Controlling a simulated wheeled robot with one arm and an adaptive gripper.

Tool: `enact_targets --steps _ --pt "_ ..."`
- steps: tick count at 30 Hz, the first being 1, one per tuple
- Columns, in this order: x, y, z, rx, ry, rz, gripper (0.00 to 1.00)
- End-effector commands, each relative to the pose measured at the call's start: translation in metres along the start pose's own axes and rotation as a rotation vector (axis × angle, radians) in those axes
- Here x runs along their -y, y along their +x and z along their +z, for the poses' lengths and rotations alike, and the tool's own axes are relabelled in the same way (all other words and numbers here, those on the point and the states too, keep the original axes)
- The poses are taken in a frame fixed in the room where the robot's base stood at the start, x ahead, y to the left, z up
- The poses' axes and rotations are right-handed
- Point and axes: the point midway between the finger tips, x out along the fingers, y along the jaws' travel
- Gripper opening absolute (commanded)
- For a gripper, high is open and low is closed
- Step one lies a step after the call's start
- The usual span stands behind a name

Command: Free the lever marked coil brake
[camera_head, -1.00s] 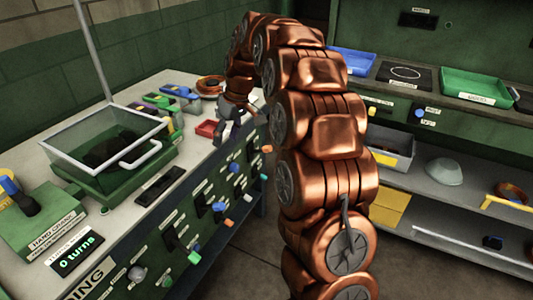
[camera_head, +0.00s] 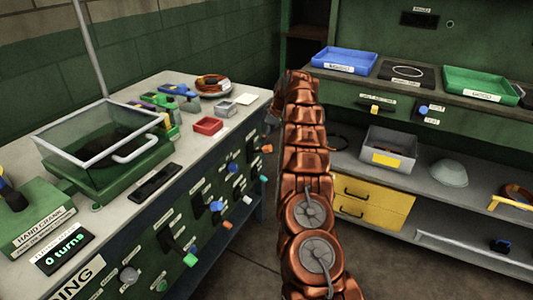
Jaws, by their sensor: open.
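The front panel (camera_head: 205,225) of the left bench carries several levers and knobs with small labels. They include a blue-tipped one (camera_head: 232,167), another blue one (camera_head: 217,206), a green-tipped one (camera_head: 190,259) and an orange one (camera_head: 267,149). The labels are too small to read, so I cannot tell which lever is the coil brake. My gripper (camera_head: 271,118) is mostly hidden behind my copper arm; only a grey bit shows past the bench's far right corner. It is open, and I see nothing held.
On the bench stand a glass-lidded green box (camera_head: 100,180), a hand crank unit (camera_head: 30,215), a "0 turns" display (camera_head: 62,250), a red tray (camera_head: 208,125) and a coil of copper wire (camera_head: 212,85). Shelves with blue (camera_head: 344,61) and green trays (camera_head: 482,86) stand right.

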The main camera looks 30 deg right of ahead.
Motion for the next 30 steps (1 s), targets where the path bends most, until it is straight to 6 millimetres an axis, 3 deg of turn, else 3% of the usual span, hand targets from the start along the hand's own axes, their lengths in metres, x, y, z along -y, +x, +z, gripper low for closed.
enact_targets --steps 2,9,17,30 --pt "-0.011 0.014 0.013 0.003 -0.017 0.012 0.60" --pt "-0.025 0.025 0.026 0.003 -0.048 0.035 0.60" --pt "-0.026 0.036 0.027 0.003 -0.051 0.036 0.60" --pt "-0.029 0.080 0.026 0.003 -0.051 0.038 0.60"
